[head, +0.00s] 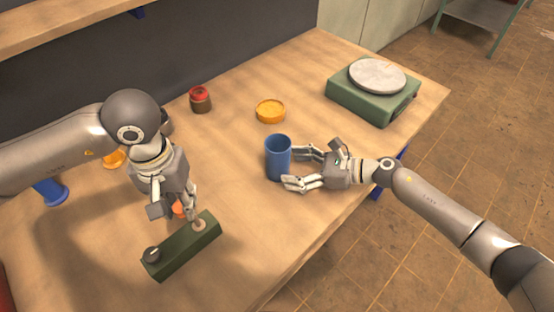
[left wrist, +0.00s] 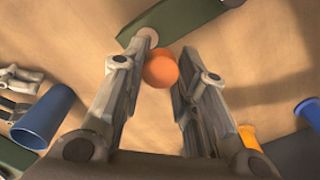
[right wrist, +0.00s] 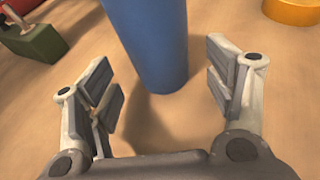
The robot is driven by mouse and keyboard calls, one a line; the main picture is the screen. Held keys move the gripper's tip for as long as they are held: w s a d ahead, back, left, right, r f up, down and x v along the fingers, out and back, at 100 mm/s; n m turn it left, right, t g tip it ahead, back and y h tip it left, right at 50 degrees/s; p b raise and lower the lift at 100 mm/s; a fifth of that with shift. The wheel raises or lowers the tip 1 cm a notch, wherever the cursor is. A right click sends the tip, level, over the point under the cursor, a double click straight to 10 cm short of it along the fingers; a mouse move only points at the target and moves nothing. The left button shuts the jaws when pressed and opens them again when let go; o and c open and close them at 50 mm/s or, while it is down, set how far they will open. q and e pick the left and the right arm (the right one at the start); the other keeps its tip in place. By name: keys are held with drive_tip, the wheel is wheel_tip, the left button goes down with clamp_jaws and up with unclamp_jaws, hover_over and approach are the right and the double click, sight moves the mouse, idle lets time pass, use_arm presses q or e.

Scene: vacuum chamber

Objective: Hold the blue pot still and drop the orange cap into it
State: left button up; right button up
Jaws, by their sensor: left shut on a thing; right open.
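The blue pot (head: 278,158) stands upright on the table, and it also shows in the right wrist view (right wrist: 150,40). My right gripper (head: 303,168) is open beside it, with its fingers pointing at the pot and spread to either side; I cannot tell whether they touch it. The orange cap (left wrist: 161,70) is between the fingertips of my left gripper (left wrist: 160,78), which is shut on it. In the head view the cap (head: 179,208) is mostly hidden by the left gripper, close to a green block.
The long green block (head: 185,250) with a dark knob lies below my left gripper. A yellow round dish (head: 270,110), a red-topped jar (head: 200,99) and a green scale (head: 372,95) stand farther back. A blue item (head: 50,192) lies at the left. Table between block and pot is clear.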

sight(282, 166)
use_arm(q)
drive_tip(key=shift+f+b, duration=0.55)
drive_tip(key=shift+b, duration=0.05)
use_arm(e)
drive_tip(key=shift+x, duration=1.2)
use_arm(q)
drive_tip(key=shift+f, duration=0.25)
use_arm(e)
drive_tip(key=shift+x, duration=0.8)
drive_tip(key=shift+c, duration=0.4)
drive_tip(key=c, duration=0.7)
drive_tip(key=o, duration=1.1)
drive_tip(key=shift+c, duration=0.2)
drive_tip(key=c, duration=1.2)
